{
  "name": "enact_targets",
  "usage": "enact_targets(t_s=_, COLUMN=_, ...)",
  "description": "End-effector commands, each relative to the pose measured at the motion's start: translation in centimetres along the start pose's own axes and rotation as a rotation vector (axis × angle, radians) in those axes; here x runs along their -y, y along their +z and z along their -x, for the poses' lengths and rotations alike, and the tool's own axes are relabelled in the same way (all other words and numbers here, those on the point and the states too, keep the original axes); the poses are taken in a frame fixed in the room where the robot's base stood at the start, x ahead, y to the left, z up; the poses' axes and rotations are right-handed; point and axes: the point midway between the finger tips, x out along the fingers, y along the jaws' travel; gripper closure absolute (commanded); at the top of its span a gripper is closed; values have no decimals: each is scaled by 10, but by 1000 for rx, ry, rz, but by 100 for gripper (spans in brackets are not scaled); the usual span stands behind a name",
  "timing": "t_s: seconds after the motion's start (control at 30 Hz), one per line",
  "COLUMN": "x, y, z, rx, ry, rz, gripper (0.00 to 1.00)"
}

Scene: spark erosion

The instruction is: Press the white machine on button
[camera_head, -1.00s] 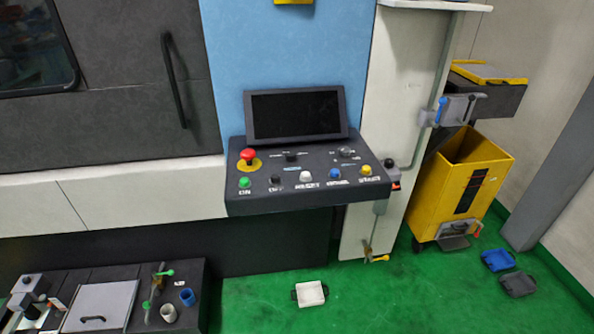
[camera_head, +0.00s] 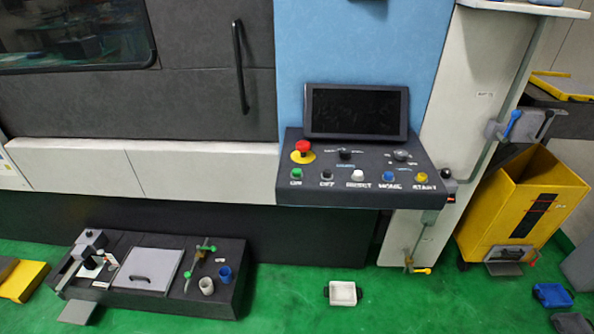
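The dark control panel (camera_head: 362,190) juts out from the front of the large white, grey and blue machine (camera_head: 205,172). The green button (camera_head: 296,172) labelled ON is at the left end of its front row. To its right are a dark button (camera_head: 327,174) labelled OFF, a white button (camera_head: 357,174) labelled RESET, a blue button (camera_head: 388,176) labelled HOME and a yellow button (camera_head: 421,177) labelled START. A red mushroom button (camera_head: 303,147) on a yellow base sits behind ON. Nothing covers the buttons. My gripper is not in view.
A dark screen (camera_head: 356,111) stands behind the buttons. A low dark bench (camera_head: 215,296) with fixtures and cups sits at lower left. A white tray (camera_head: 343,293) lies on the green floor below the panel. A yellow bin (camera_head: 520,205) stands at right.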

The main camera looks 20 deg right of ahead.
Motion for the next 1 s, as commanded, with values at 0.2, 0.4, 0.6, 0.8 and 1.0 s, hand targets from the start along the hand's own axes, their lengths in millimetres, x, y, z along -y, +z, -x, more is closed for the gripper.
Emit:
enact_targets(t_s=0.2, x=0, y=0, z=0, rx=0, ry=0, rz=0, gripper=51)
enact_targets(t_s=0.4, x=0, y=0, z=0, rx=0, ry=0, rz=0, gripper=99)
enact_targets(t_s=0.6, x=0, y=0, z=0, rx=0, ry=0, rz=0, gripper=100)
enact_targets(t_s=0.8, x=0, y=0, z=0, rx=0, ry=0, rz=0, gripper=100)
enact_targets(t_s=1.0, x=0, y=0, z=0, rx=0, ry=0, rz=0, gripper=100)
